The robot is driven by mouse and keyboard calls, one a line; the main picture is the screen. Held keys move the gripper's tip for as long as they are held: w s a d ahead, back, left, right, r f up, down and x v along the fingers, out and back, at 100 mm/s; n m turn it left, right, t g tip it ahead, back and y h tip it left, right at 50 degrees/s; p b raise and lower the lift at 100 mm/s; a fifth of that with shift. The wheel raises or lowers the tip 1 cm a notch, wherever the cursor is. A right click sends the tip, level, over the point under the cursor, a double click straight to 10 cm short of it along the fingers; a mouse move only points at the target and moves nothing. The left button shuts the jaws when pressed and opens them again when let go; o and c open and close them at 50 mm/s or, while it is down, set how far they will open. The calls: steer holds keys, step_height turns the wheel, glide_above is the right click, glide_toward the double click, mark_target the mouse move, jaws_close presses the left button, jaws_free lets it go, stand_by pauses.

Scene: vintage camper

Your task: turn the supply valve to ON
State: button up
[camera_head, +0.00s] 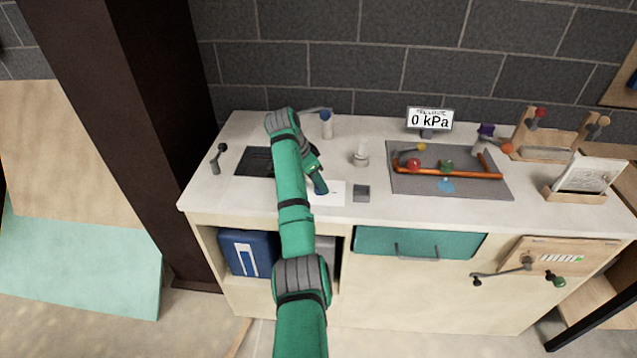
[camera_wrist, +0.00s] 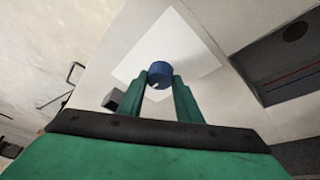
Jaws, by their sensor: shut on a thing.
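My gripper (camera_head: 318,180) is over the white sheet on the counter, left of the pipe board. In the wrist view its two green fingers (camera_wrist: 160,86) are closed on a blue round piece (camera_wrist: 159,72), which also shows at the fingertips in the head view (camera_head: 322,189). I cannot tell whether this piece touches the sheet. The grey board (camera_head: 405,186) carries an orange pipe (camera_head: 460,174) with a red knob (camera_head: 413,164), a green knob (camera_head: 446,166) and a yellow-tipped lever (camera_head: 421,147). No label shows which is the supply valve. The display (camera_head: 430,119) reads 0 kPa.
The white sheet (camera_head: 335,194) lies under my gripper, with a small grey block (camera_head: 361,193) beside it. A blue-topped cup (camera_head: 326,124) and a pale round piece (camera_head: 360,156) stand behind. A sink (camera_head: 253,161) and small lever (camera_head: 217,160) are left. A card stand (camera_head: 585,178) is right.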

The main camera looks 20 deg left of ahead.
stand_by(0.4)
steer(key=o, duration=1)
steer(key=shift+o, duration=0.2)
steer(key=v, duration=1)
steer(key=shift+r, duration=0.4)
steer(key=shift+a, duration=0.1)
